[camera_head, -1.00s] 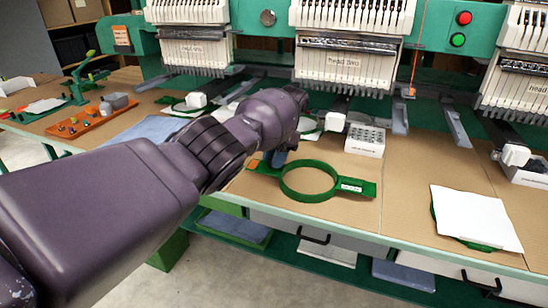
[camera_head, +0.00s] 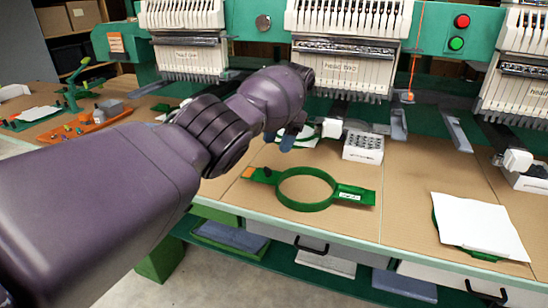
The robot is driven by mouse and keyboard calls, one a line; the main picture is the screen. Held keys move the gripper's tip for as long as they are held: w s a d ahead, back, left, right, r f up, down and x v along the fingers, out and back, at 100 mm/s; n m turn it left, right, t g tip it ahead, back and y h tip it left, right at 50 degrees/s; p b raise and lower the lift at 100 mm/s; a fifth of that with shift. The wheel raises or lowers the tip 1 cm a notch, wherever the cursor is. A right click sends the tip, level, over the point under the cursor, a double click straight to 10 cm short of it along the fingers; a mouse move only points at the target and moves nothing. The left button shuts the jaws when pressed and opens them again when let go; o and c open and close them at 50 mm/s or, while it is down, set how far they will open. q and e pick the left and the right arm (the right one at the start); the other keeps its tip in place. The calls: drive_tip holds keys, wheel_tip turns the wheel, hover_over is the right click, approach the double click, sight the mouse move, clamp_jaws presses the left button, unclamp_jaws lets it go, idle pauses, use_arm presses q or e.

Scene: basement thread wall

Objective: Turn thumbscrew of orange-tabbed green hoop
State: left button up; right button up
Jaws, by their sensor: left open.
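The green hoop (camera_head: 302,206) lies flat on the tan tabletop in the middle of the head view. An orange tab (camera_head: 249,172) sits at its left end, with a small dark knob (camera_head: 267,172) beside it that looks like the thumbscrew. A green tab with a white label (camera_head: 349,196) is at its right end. My left gripper (camera_head: 287,143) is above and behind the hoop's left end, apart from it. Its wrist hides most of the fingers; it is open, with nothing seen in it. My right gripper is not in view.
A white box with round holes (camera_head: 363,146) stands behind the hoop. A green hoop with white cloth (camera_head: 478,225) lies to the right. Embroidery heads (camera_head: 345,72) with needles hang over the table's back.

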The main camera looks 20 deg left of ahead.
use_arm(q)
drive_tip(key=v, duration=0.3)
drive_tip(key=shift+w+r+b, duration=0.1)
drive_tip(key=shift+r+b, duration=0.1)
drive_tip(key=shift+b, duration=0.1)
idle(0.4)
